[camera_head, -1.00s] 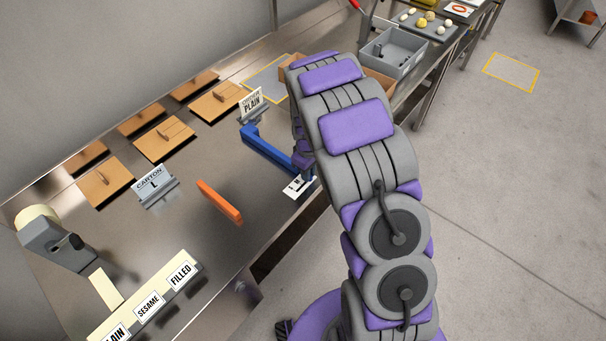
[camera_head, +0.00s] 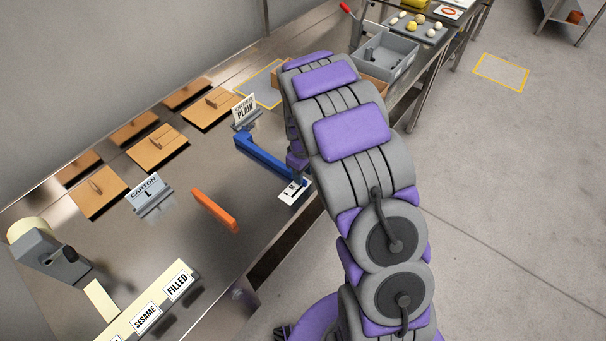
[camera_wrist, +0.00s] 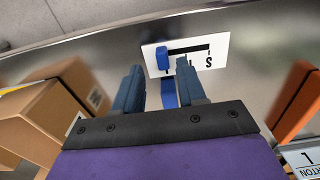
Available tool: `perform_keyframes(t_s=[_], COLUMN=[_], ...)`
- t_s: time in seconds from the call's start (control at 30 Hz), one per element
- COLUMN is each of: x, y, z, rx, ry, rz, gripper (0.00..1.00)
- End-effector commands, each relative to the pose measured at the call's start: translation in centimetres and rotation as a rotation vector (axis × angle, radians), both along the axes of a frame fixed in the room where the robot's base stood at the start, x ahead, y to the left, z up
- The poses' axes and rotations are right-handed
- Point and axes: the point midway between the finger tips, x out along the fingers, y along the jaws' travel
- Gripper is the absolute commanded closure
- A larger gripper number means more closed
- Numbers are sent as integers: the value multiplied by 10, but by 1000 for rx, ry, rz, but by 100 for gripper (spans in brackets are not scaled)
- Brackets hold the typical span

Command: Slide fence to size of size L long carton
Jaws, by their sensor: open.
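A blue fence (camera_head: 265,154) lies on the metal table, its near end over a white size plate (camera_head: 291,193) at the table's front edge. In the wrist view, the plate (camera_wrist: 222,44) has a black scale line and letters; an S is readable, the others are partly covered by a finger. A blue knob (camera_wrist: 162,57) of the fence stands near the left end of the scale. My gripper (camera_wrist: 158,72) is open and empty, with the knob just beyond and between its fingertips. An orange bar (camera_head: 214,209) lies left of the fence.
A "CARTON L" sign (camera_head: 148,194) stands beside flat cardboard cartons (camera_head: 157,147). A "PLAIN" sign (camera_head: 244,113) stands behind the fence. Cardboard boxes (camera_wrist: 42,120) show at left in the wrist view. A grey bin (camera_head: 388,58) is at the back.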

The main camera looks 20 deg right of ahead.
Motion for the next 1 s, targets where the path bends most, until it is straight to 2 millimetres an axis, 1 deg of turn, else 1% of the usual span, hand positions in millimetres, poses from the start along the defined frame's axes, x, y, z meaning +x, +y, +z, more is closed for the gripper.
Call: perform_keyframes(t_s=[0.03, 0.4, 0.6, 0.7, 0.8, 1.0], x=[2, 3, 2, 3, 3, 2], y=[0, -1, -1, -2, -2, -2], z=[13, 96, 131, 144, 151, 155], rx=[-1, 0, 1, 1, 1, 1], ry=[-7, -7, -2, -4, -4, -2], rz=[0, -1, -1, 0, 0, -1], gripper=[60, 60, 60, 60, 60, 60])
